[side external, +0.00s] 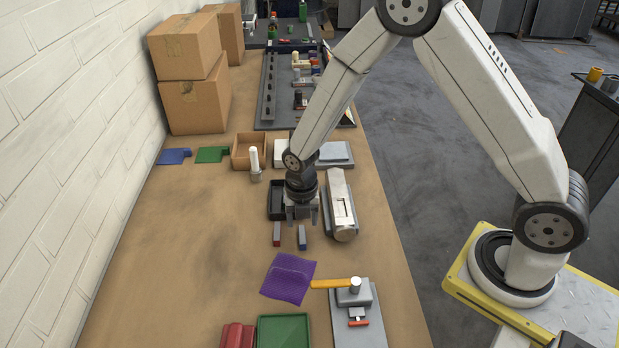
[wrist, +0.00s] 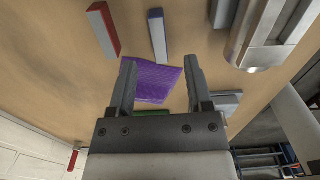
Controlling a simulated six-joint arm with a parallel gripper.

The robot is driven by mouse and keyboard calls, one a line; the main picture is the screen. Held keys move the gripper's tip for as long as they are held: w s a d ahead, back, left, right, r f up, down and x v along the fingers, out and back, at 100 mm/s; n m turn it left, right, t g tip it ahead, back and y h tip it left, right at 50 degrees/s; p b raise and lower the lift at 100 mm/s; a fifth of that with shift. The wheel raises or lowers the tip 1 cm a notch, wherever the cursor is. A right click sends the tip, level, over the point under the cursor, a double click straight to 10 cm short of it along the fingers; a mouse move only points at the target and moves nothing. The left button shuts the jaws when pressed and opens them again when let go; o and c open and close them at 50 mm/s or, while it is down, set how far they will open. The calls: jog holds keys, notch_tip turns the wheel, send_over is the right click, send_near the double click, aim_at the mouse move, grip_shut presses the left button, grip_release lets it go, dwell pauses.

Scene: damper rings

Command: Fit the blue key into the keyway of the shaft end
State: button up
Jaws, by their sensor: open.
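The blue key (side external: 301,237) lies on the table, a short bar apart from other things. It shows in the wrist view (wrist: 158,36) beyond my fingertips, roughly in line with the gap between them. My gripper (side external: 302,217) is open and empty, pointing down, just behind the blue key in the side view. The wrist view shows both fingers (wrist: 159,66) spread apart. The metal shaft end (side external: 342,212) lies to the right of my gripper, with a slot-like recess on its upper side. In the wrist view the shaft (wrist: 266,45) is at the upper right.
A red bar (side external: 277,234) lies left of the blue key. A purple cloth (side external: 288,278), a yellow-handled tool (side external: 330,284) and a green tray (side external: 284,330) lie nearer. A black tray (side external: 275,207) and white peg (side external: 254,162) stand close. The left table area is clear.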

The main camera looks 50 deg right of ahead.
aim_at(302, 234)
jog(key=shift+a+f, duration=0.1)
jog(key=shift+f, duration=2.5)
grip_shut()
